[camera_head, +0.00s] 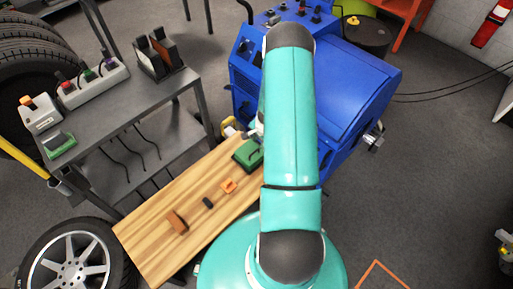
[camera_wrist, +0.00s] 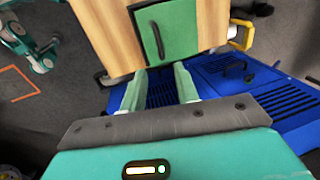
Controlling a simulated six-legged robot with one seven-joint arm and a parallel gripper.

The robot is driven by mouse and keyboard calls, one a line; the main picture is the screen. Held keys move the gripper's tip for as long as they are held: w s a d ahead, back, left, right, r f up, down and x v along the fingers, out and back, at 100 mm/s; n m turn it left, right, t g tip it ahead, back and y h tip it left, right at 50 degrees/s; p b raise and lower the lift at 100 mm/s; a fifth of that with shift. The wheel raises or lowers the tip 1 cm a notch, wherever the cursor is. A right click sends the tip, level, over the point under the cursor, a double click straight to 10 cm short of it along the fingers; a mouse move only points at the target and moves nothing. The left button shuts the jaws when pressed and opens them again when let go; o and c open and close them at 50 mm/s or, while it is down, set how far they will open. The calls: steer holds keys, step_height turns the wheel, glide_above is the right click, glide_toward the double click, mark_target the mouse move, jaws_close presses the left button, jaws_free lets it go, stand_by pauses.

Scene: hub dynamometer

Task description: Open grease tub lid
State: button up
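The likely grease tub, a small box with a green lid (camera_head: 248,153), sits at the far right end of the wooden bench. The lid looks closed. A dark curved handle (camera_wrist: 157,40) stands on the green lid (camera_wrist: 180,28) in the wrist view. My gripper (camera_wrist: 160,84) points towards the box, with its two pale green fingers apart and nothing between them. The fingertips appear just short of the lid in that picture and apart from the handle.
The wooden bench (camera_head: 150,245) also holds an orange piece (camera_head: 229,185), a small dark piece (camera_head: 208,202) and a brown block (camera_head: 178,221). A blue machine (camera_head: 355,75) stands beyond the bench. A grey table (camera_head: 120,105) and a wheel (camera_head: 72,262) are at left. Floor at right is mostly clear.

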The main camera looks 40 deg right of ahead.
glide_above(257, 155)
step_height(257, 155, down, 7)
steer(key=shift+f, duration=0.1)
jaws_close()
